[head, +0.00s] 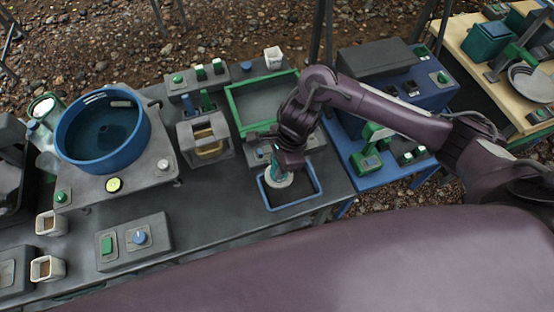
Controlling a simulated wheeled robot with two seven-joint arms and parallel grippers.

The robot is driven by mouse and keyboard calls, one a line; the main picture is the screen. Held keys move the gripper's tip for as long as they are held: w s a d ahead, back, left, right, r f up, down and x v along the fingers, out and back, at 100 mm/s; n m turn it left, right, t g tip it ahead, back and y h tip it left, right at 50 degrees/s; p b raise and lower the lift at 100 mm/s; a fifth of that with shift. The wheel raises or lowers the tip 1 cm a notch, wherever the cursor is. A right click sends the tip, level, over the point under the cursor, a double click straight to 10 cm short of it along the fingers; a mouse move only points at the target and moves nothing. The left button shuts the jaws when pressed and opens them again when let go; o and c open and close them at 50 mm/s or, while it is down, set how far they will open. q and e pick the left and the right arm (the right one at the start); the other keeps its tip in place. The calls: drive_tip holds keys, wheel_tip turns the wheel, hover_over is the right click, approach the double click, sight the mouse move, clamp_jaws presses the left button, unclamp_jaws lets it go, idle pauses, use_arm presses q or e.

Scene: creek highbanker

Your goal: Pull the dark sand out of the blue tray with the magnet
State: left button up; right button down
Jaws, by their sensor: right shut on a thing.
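The blue tray (316,195) is a small rectangular tray with a blue rim, near the front right of the grey table. Its inside looks dark, and I cannot tell dark sand from the tray floor. My right gripper (282,163) is above the tray's back left part, shut on the magnet (279,179). The magnet has a greenish upper part and a pale round bottom, and sits within or just over the tray; I cannot tell if it touches the bottom. My left gripper is not in view.
A large blue round tub (72,153) stands at the left. A grey box with a yellowish inside (188,138) stands between them. A blue bench (362,187) adjoins at the right. The grey table (215,205) is clear left of the tray.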

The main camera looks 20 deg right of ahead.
drive_tip(key=shift+f, duration=0.6)
wheel_tip(320, 180, down, 4)
drive_tip(key=b, duration=0.4)
drive_tip(key=shift+f+b, duration=0.8)
drive_tip(key=shift+b, duration=0.2)
drive_tip(key=shift+f+b, duration=0.25)
drive_tip(key=shift+b, duration=0.3)
drive_tip(key=shift+r, duration=0.1)
drive_tip(key=d+b, duration=0.3)
drive_tip(key=d, duration=0.4)
drive_tip(key=shift+w, duration=0.15)
